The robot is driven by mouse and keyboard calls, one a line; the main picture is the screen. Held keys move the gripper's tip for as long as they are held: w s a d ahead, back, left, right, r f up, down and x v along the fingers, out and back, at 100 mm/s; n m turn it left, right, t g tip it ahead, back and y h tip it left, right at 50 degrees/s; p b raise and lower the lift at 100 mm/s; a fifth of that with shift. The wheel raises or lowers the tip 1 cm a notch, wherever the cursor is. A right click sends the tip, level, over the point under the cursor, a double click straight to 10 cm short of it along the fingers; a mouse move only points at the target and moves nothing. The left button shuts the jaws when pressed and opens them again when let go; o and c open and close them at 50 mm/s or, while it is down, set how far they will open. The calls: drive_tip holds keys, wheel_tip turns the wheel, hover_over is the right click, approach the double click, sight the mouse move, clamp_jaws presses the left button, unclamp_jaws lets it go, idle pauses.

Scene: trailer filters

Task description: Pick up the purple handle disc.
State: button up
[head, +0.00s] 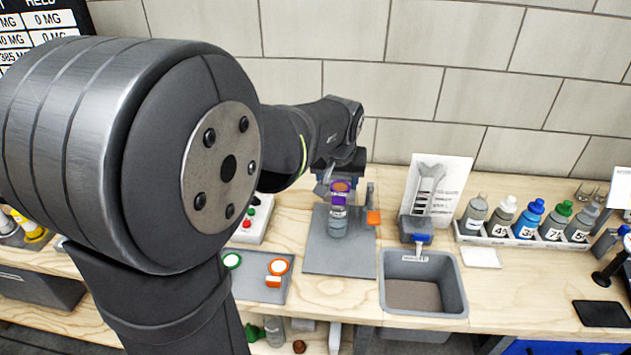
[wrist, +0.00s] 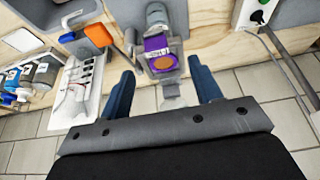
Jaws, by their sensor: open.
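The purple handle disc (head: 339,198) has an orange round face and sits at the top of a clear grey jar-like body (head: 338,222) on a grey mat. In the wrist view the purple piece (wrist: 156,45) with its orange face lies ahead, between the lines of the two fingers. My gripper (wrist: 160,70) is open, with one blue finger on each side of it. I cannot tell whether the fingers overlap it in depth. In the head view my wrist is just behind and above the disc and hides part of the fingers.
A grey mat (head: 312,262) lies beneath. A grey bin (head: 465,300), a card (head: 437,185) and a rack of bottles (head: 525,240) are further right. Green and orange rings lie on a left tray (head: 250,287).

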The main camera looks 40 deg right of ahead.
sight(339, 194)
drive_tip(key=shift+d+x, duration=0.2)
drive_tip(key=shift+x, duration=1.65)
drive_tip(key=shift+d+x, duration=0.15)
drive_tip(key=shift+x, duration=1.65)
drive_tip(key=c, duration=1.1)
drive_tip(key=shift+o, duration=0.2)
drive_tip(key=shift+r, duration=0.15)
